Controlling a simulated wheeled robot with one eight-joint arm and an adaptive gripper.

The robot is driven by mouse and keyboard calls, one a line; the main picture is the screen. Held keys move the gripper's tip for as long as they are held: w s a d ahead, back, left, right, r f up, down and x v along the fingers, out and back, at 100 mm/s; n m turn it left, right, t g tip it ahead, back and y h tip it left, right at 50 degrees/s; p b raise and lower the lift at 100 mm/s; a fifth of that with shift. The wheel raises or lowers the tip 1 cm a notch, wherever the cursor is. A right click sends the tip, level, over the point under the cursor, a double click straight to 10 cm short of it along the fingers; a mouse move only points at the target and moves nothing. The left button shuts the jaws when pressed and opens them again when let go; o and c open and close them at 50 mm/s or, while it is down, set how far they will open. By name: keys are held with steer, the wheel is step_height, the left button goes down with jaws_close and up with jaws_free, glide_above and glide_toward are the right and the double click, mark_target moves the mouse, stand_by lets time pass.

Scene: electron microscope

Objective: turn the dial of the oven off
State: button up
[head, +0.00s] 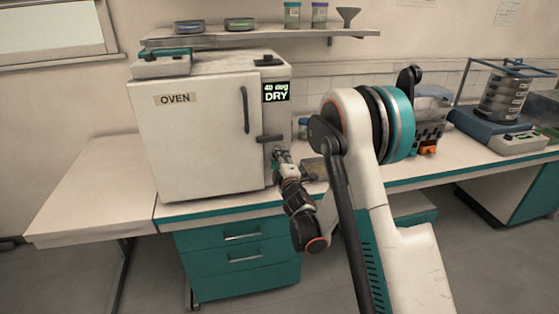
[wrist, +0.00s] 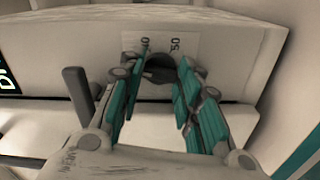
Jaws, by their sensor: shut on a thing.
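The white oven (head: 200,130) stands on the bench, its door shut and labelled OVEN. Its display (head: 275,92) reads "40 deg DRY" and shows in part at the left edge of the wrist view (wrist: 8,76). The dark round dial (wrist: 160,68) sits on a pale scale plate with printed numbers on the oven's front. My gripper (head: 280,154) is at the lower right of the oven front. In the wrist view my gripper's (wrist: 155,88) teal-padded fingers are on either side of the dial, shut on it. The dial is largely hidden in the head view.
A dark door handle (head: 245,110) and a dark latch (head: 270,138) stick out close to my gripper. A shelf (head: 260,34) with dishes and jars hangs above. A sieve shaker (head: 502,100) stands at the right. The bench left of the oven (head: 95,190) is clear.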

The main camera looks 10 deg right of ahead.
steer(key=shift+n, duration=1.1)
steer(key=o, duration=1)
steer(key=shift+o, duration=0.2)
